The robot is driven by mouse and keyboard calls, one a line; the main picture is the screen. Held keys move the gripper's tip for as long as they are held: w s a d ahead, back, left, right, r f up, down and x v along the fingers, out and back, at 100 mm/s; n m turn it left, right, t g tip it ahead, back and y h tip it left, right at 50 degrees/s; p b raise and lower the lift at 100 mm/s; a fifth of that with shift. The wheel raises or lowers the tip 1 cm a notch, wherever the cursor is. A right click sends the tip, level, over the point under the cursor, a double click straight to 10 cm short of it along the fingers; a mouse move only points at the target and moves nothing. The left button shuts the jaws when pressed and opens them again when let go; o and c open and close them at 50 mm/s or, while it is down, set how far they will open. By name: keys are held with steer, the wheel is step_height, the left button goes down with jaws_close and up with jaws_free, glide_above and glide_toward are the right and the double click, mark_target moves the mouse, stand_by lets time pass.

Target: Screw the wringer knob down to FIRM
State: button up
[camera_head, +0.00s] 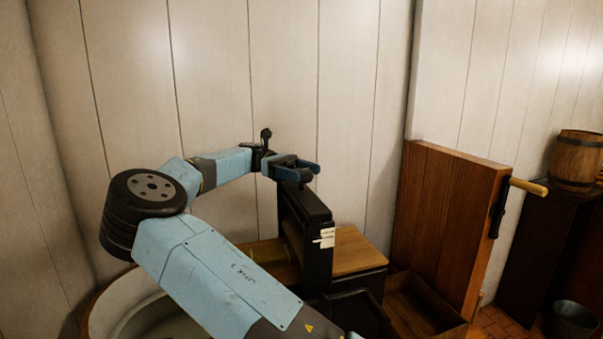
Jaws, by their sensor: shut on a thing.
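The wringer (318,262) is a dark upright frame standing by a pale round tub (120,312). My gripper (308,172) reaches in from the left at the top of the frame. Its blue fingers are shut on the wringer knob, which they hide almost wholly. Small pale labels (326,238) are on the side of the frame; their writing is too small to read, so I cannot tell the knob's setting.
A wooden board (362,246) lies beside the wringer. A tall wooden panel (445,225) with a pale-handled crank (528,187) stands to the right. A barrel (575,160) and a bucket (573,322) are at far right. The plank wall is close behind my arm.

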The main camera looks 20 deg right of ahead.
mark_target(301, 171)
steer(key=shift+f+m+g+y, duration=0.1)
steer(key=shift+m+g+y, duration=0.3)
steer(key=shift+m+y, duration=0.3)
stand_by(0.4)
steer(key=o, duration=1)
steer(key=shift+c, duration=0.2)
step_height(301, 171, up, 4)
steer(key=shift+s+f, duration=0.15)
steer(key=shift+f, duration=0.1)
steer(key=s+r, duration=0.9)
steer(key=s, duration=0.4)
steer(key=shift+s+r, duration=0.2)
steer(key=shift+s, duration=0.15)
